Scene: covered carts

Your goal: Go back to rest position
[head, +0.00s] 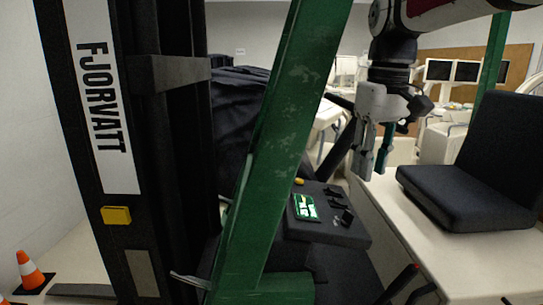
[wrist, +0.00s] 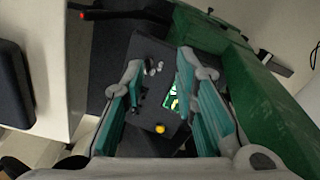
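My gripper (head: 372,162) hangs from my arm in the upper right of the head view, pointing down. Its grey and teal fingers are spread apart. In the wrist view the open gripper (wrist: 160,66) shows the two fingers on either side, with nothing held between them. Below it is a dark panel (head: 325,236), which also shows in the wrist view (wrist: 148,102). On the panel are a lit green display (head: 306,207), a yellow knob (head: 299,182) and several small black parts. The fingers appear clear of the panel.
A green post (head: 285,130) rises close to the left of my gripper. A black seat (head: 450,200) stands on a pale surface at the right. A black mast (head: 172,150) stands further left. An orange cone (head: 30,272) is on the floor at lower left.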

